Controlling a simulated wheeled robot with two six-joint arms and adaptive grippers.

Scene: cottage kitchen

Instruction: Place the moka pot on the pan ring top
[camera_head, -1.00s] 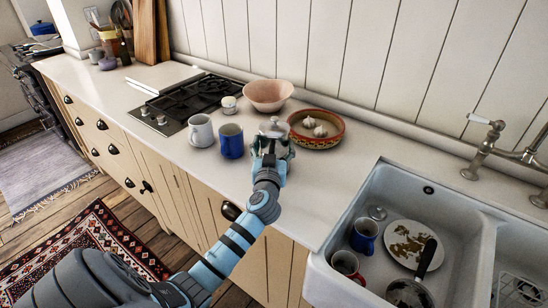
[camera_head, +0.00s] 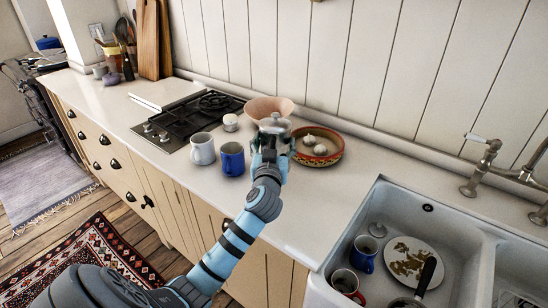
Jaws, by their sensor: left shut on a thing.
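The moka pot (camera_head: 275,124) is silvery, and its upper part shows above my left gripper (camera_head: 270,148). The gripper is shut on it, and its fingers and wrist hide the lower part. The pot appears above the counter, in front of the pink bowl and beside the terracotta dish. The hob (camera_head: 190,119) is black with a steel front and lies to the left on the counter. Its pan ring top (camera_head: 214,102) is at the far right part of the hob, bare. My right gripper is not in view.
A white mug (camera_head: 203,149), a blue mug (camera_head: 232,158) and a small white jar (camera_head: 230,122) stand between hob and gripper. The pink bowl (camera_head: 262,106) is behind. The patterned dish (camera_head: 328,158) holds garlic. A sink (camera_head: 340,215) with dishes is at the right.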

